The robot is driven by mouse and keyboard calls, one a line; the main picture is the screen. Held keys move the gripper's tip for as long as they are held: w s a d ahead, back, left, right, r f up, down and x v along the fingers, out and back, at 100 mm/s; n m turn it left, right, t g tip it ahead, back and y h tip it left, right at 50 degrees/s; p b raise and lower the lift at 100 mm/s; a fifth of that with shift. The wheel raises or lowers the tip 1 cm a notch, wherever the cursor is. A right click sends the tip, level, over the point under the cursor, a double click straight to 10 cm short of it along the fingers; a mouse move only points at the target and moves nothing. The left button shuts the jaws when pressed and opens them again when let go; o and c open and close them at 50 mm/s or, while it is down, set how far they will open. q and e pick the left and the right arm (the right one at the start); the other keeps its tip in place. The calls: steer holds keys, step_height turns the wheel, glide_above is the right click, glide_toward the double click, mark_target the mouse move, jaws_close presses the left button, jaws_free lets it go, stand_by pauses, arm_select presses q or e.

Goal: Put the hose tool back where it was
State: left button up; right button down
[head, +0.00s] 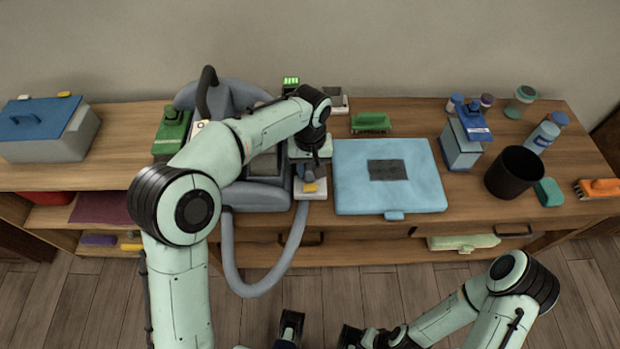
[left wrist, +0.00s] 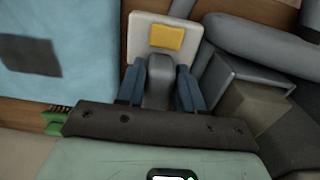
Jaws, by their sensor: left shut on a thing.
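The hose tool (left wrist: 157,88) is a grey piece between the two blue fingers of my left gripper (left wrist: 160,88) in the left wrist view. The gripper is shut on it. A white plate with a yellow patch (left wrist: 154,38) lies right by the tool. In the head view my left gripper (head: 309,172) points down beside the grey cleaning machine (head: 262,190), at the plate (head: 308,192). The grey hose (head: 262,288) loops from the machine below the table edge and up towards the plate. Whether the tool touches the plate is unclear. My right gripper (head: 352,337) is at the bottom edge, its fingers unclear.
A light blue case (head: 415,180) lies just right of my left gripper. Further right stand a blue-topped container (head: 460,148), a black cup (head: 513,172) and bottles. A green brush (head: 370,122) lies behind the case. A blue-lidded box (head: 50,128) stands far left.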

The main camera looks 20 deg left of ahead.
mark_target(310, 178)
arm_select(q)
steer(key=shift+f+b, duration=0.3)
steer(key=shift+f, duration=1.9)
steer(key=shift+f, duration=0.2)
steer(key=o, duration=0.9)
steer(key=shift+o, duration=0.2)
steer(key=shift+r, duration=0.1)
step_height(310, 178, up, 12)
steer(key=shift+r+p, duration=0.15)
steer(key=shift+p, duration=0.9)
